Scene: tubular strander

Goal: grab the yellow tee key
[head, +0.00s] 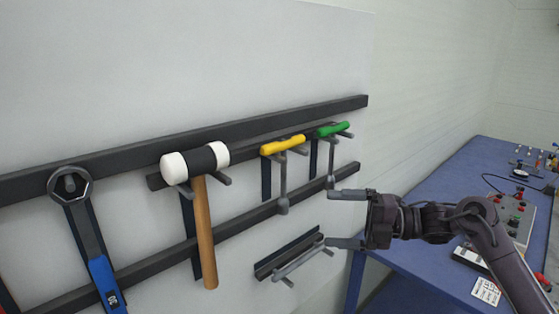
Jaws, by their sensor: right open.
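The yellow tee key (283,145) hangs on the wall rack by its yellow crossbar, with its grey shaft pointing down to a socket end. My right gripper (331,217) comes in from the right with its fingers pointing left. It is open and empty, one finger above the other. In the picture it is to the right of the yellow key's lower end and slightly below it, apart from it. Its upper finger is by the lower end of the green tee key (333,129); I cannot tell whether they touch. My left gripper is not in view.
A white-headed mallet (206,225) and a blue-handled wrench (90,245) hang left of the yellow key. Dark rails (110,161) cross the wall panel. A blue table (420,255) with a control box stands at right.

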